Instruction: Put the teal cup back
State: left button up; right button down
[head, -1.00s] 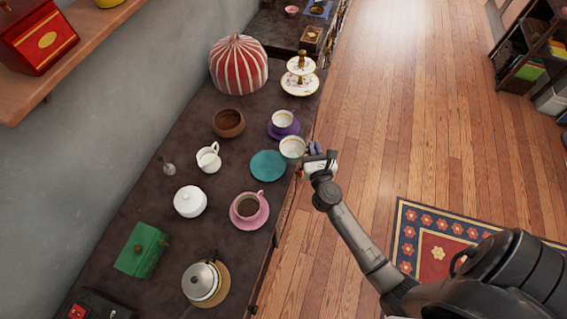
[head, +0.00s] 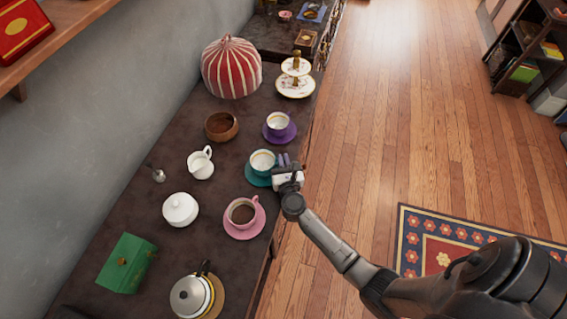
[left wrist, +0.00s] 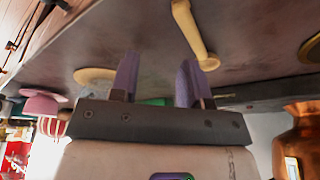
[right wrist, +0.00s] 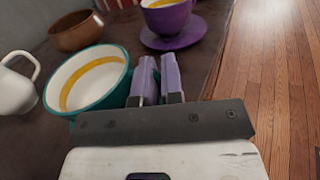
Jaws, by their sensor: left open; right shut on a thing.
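The teal cup (head: 262,163), white inside with a gold band, is upright above the teal saucer (head: 253,177). I cannot tell whether it touches the saucer. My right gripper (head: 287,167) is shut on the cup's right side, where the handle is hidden. In the right wrist view the teal cup (right wrist: 87,82) stands left of the closed right fingers (right wrist: 158,76). My left gripper (left wrist: 158,80) shows only in the left wrist view, open and empty, near a dark surface.
The pink cup (head: 242,213) is in front of the teal saucer, and the purple saucer (head: 280,134) with its cup is behind. A white creamer (head: 200,164) and wooden bowl (head: 221,127) are to the left. The counter's right edge is close to my right gripper.

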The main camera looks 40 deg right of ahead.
pick_arm(q)
jog(key=shift+d, duration=0.1)
pick_arm(e)
jog(key=shift+f, duration=0.1)
pick_arm(q)
jog(key=shift+d+f, duration=0.1)
jog(key=shift+f, duration=0.1)
pick_arm(e)
jog(key=shift+f, duration=0.15)
jog(key=c, duration=1.3)
grip_release()
jog(key=shift+o, duration=0.2)
pick_arm(q)
jog(key=shift+a+r, duration=0.2)
jog(key=shift+r, duration=0.1)
pick_arm(e)
jog(key=shift+r, duration=0.3)
pick_arm(q)
jog(key=shift+d, duration=0.2)
pick_arm(e)
jog(key=v, duration=1.2)
